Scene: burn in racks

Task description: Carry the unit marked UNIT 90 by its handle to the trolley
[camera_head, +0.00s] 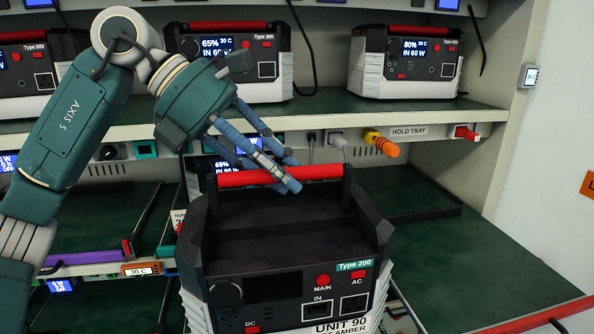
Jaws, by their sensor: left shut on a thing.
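The unit marked UNIT 90 (270,240) is a black and pale grey box with a red-topped handle (320,173). It has a "Type 200" label, and its screen is dark. It appears upright in the lower middle of the head view, in front of the rack. My right gripper is out of view. I cannot identify the trolley for certain.
Several similar units stand on the upper shelf, including a lit one at right (405,62). A HOLD TRAY label (409,132) marks the shelf edge above a dark empty tray (405,200). A green surface (480,265) at right is clear. A red-edged item (535,316) shows at bottom right.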

